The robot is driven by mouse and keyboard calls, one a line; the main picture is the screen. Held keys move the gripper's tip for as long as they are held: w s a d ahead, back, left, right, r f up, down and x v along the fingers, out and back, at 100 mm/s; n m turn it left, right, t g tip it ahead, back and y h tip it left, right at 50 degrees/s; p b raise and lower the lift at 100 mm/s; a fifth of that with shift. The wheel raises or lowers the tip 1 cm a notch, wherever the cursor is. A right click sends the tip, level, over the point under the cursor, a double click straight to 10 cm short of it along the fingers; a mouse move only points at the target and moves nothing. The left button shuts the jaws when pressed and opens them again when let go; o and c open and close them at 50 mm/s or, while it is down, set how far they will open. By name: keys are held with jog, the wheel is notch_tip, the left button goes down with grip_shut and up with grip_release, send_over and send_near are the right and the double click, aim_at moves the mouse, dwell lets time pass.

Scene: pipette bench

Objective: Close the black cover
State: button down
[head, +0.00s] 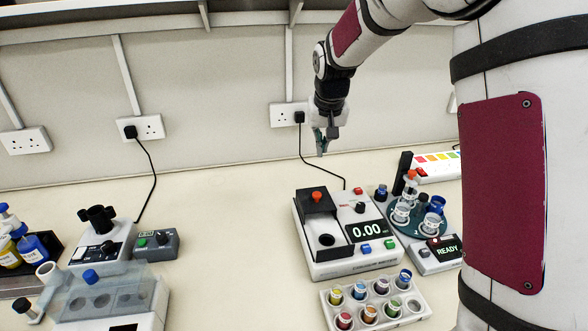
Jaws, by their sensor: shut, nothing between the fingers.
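The black cover (311,206) with an orange knob (317,196) is at the rear left of a white instrument (335,264) with a 0.00 display. In front of the cover, a pale recess with a dark round hole (327,240) is exposed inside a black surround. The cover appears to be back from the hole; I cannot tell whether it slides or hinges. My gripper (321,148) points down above and behind the instrument, near the wall socket. It is shut and empty, apart from the cover.
A round teal carousel (418,226) with cups stands right of the instrument, by a READY box (440,252). A white rack (374,321) of several coloured vials is in front. A cable (322,166) runs behind. The bench to the left (230,240) is clear.

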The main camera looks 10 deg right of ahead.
jog(key=p, duration=0.3)
send_over(317, 189)
jog(key=f, duration=1)
jog(key=shift+s+a, duration=0.1)
jog(key=shift+s, duration=0.25)
jog(key=shift+s+a+f, duration=0.1)
jog(key=shift+s+f, duration=0.15)
jog(key=shift+s, duration=0.45)
